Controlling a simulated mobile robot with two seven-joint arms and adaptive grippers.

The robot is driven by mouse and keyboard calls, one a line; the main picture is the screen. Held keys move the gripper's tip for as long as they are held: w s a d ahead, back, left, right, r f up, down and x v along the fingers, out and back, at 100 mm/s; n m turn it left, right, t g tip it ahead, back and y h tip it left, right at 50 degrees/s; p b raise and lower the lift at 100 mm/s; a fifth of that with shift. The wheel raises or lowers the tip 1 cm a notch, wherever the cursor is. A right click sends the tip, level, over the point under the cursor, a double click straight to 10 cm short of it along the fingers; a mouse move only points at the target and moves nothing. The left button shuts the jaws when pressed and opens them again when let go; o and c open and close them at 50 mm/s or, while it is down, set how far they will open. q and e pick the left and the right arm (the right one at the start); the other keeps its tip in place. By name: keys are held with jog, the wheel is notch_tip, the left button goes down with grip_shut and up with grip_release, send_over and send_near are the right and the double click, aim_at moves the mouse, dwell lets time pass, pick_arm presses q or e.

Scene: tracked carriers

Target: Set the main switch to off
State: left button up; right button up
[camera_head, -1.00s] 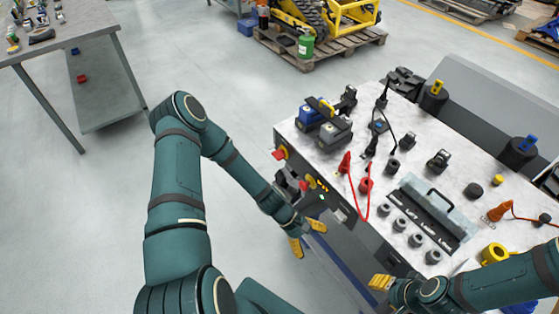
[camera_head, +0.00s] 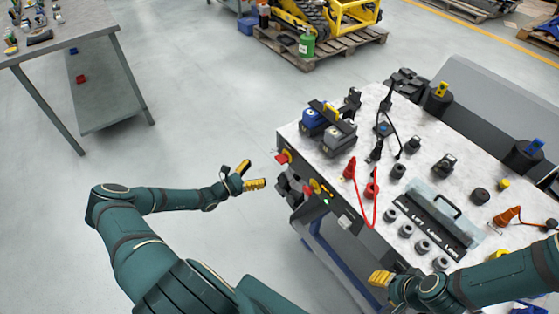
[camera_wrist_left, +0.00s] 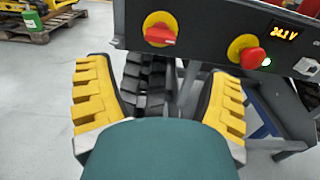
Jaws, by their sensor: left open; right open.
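The main switch shows in the left wrist view as a red rotary handle on a yellow round plate (camera_wrist_left: 160,35), on the dark front panel. Its handle lies nearly level. In the head view the switch (camera_head: 284,157) is at the bench's near left corner. My left gripper (camera_head: 252,176) is open and empty, left of the switch and apart from it. In the left wrist view its yellow fingers (camera_wrist_left: 160,68) are spread, with the switch beyond and above the gap. My right gripper (camera_head: 380,279) is open at the bench's front edge, partly hidden by its own arm.
A red mushroom button (camera_wrist_left: 252,58) on a yellow plate sits right of the switch, beside a lit display (camera_wrist_left: 285,33) and a green light. Black ribbed tracks (camera_wrist_left: 145,80) are below the panel. Batteries (camera_head: 338,138) and red clamps stand on the bench top (camera_head: 405,175).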

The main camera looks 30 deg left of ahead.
aim_at(278, 161)
pick_arm(q)
jog(key=b+x, duration=0.1)
jog(key=x, duration=0.9)
jog(key=shift+w+d, duration=0.2)
jog(key=shift+w, duration=0.1)
jog(key=c, duration=1.2)
